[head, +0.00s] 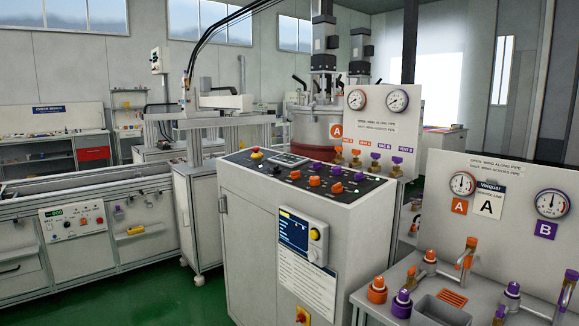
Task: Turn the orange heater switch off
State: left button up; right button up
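A white control cabinet (255,235) stands in the middle of the head view with a dark sloped panel (262,170) on top. On the panel sit several orange knobs, among them one at the left (295,175), one in the middle (314,181) and one at the right (336,188). Purple knobs (337,171) form a row behind them. The panel's labels are too small to read, so I cannot tell which orange control is the heater switch or how it is set. Neither of my grippers is in view.
At the right, a bench (420,300) carries orange and purple fittings and a second gauge board (500,205). Green floor (150,300) is clear at the front left.

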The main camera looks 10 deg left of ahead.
aim_at(295, 175)
jog(key=i+j, duration=0.35)
jog(key=i+j+z, duration=0.1)
jog(key=i+j, duration=0.25)
jog(key=j, duration=0.15)
